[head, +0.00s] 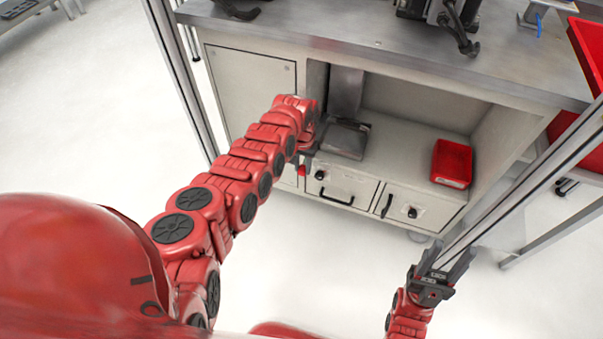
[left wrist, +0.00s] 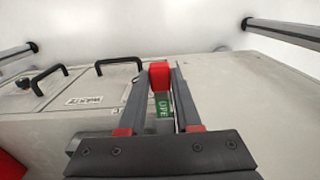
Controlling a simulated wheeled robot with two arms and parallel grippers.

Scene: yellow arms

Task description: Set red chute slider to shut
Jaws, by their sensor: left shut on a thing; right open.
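The red slider knob (left wrist: 159,75) sits between the fingertips of my left gripper (left wrist: 161,88) in the left wrist view. The gripper is shut on it. A green label (left wrist: 162,108) with white letters, partly covered, shows between the fingers just below the knob. In the head view the knob (head: 301,171) is a small red spot at the cabinet front, left of the drawers, beside my left gripper (head: 305,158). My right gripper (head: 443,258) is open and empty over the floor at lower right, away from the cabinet.
A grey metal chute (head: 346,92) comes down inside the cabinet's open bay onto a grey tray-like piece (head: 345,138). A red bin (head: 452,163) stands on the shelf at right. Drawers with black handles (head: 337,198) are below. A metal post (head: 520,185) stands near my right gripper.

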